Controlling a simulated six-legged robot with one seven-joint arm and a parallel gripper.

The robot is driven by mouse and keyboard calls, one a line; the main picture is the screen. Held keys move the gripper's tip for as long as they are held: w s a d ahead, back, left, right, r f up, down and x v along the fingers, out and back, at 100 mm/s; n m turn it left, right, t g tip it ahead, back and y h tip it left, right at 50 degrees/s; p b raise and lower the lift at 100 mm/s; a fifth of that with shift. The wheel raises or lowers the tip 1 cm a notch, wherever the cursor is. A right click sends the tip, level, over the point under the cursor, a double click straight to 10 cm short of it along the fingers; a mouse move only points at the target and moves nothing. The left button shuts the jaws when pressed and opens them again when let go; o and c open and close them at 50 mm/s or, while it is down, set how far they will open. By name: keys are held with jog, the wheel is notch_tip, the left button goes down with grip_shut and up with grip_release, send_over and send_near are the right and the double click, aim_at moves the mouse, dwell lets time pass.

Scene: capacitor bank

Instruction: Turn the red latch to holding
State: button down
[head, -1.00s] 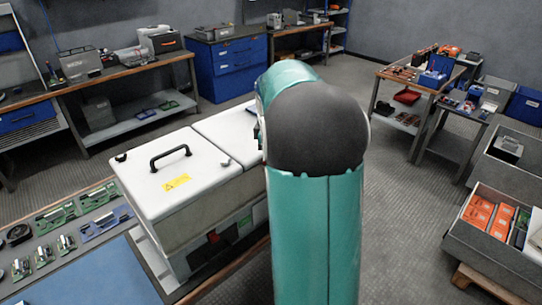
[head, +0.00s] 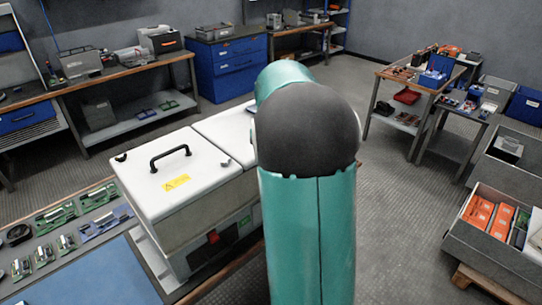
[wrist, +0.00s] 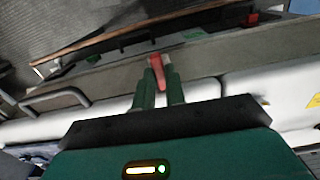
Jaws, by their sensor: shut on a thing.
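In the wrist view my gripper (wrist: 160,66) is shut on a red latch (wrist: 156,65) at the front side of the white-lidded capacitor bank (wrist: 190,92). The red piece shows between the tips of the two green fingers. It stands slightly tilted in the picture; its marked positions cannot be read. A second red part (wrist: 252,18) shows farther right. In the head view the capacitor bank (head: 215,165) stands left of my arm, and a red part (head: 213,237) shows on its front face. My gripper and the held latch are hidden behind my arm there.
The left lid carries a black handle (head: 170,155) and a yellow label (head: 176,182). Circuit boards (head: 57,215) lie on the bench at left. Grey bins with orange boxes (head: 490,215) stand at right. The floor (head: 405,190) between is clear.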

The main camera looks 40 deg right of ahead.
jog(key=shift+r, duration=0.1)
jog(key=c, duration=1.7)
grip_release()
jog(key=shift+c, duration=0.2)
notch_tip(320, 180, up, 14)
